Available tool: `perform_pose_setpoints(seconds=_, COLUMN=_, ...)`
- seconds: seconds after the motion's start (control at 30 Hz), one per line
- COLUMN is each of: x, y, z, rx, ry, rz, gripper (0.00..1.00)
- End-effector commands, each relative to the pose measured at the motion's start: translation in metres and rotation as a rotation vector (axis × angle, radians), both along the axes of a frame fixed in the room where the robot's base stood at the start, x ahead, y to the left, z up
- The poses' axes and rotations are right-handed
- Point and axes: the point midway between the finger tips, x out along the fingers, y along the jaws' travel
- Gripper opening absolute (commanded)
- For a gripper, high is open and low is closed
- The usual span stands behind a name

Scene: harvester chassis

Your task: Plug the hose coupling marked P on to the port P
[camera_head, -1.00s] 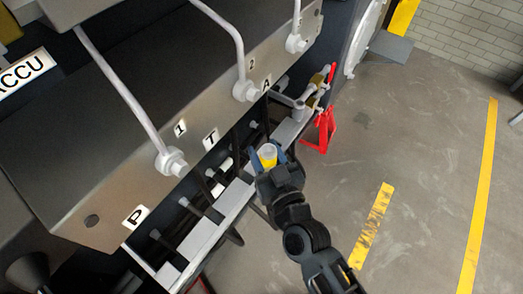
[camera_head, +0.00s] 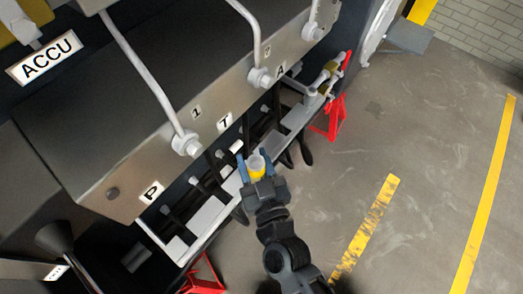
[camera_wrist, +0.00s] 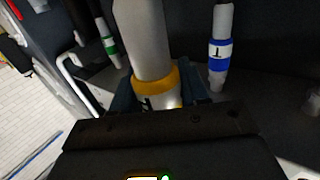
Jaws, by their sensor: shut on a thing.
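My gripper (camera_head: 255,172) is shut on a pale grey hose coupling (camera_head: 256,162) with a yellow band. In the wrist view the coupling (camera_wrist: 143,40) stands up between the fingers; a dark mark on its band is partly hidden and I cannot read it. The P label (camera_head: 151,191) is at the lower left end of the metal panel (camera_head: 120,185). A dark stub (camera_head: 165,210) shows below it, probably port P. The held coupling is to the right of the P label, near the T label (camera_head: 224,122), apart from the stub.
A blue-banded coupling marked T (camera_wrist: 218,52) and a green-banded one (camera_wrist: 108,42) stand near in the wrist view. A light rail (camera_head: 207,217) runs below the stubs. Rigid pipes (camera_head: 150,75) cross the panel. Red stands (camera_head: 330,118) are on the floor. Open floor lies to the right.

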Motion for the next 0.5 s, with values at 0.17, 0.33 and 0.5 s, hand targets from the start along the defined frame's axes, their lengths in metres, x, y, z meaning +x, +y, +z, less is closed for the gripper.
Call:
perform_pose_setpoints(seconds=0.17, x=-0.014, y=0.010, z=0.001, rx=0.001, ry=-0.001, rz=-0.001, gripper=0.00)
perform_pose_setpoints(seconds=0.33, x=-0.026, y=0.021, z=0.001, rx=0.002, ry=0.000, rz=-0.001, gripper=0.00)
perform_pose_setpoints(seconds=0.5, x=-0.039, y=0.031, z=0.001, rx=0.001, ry=-0.001, rz=-0.002, gripper=0.00)
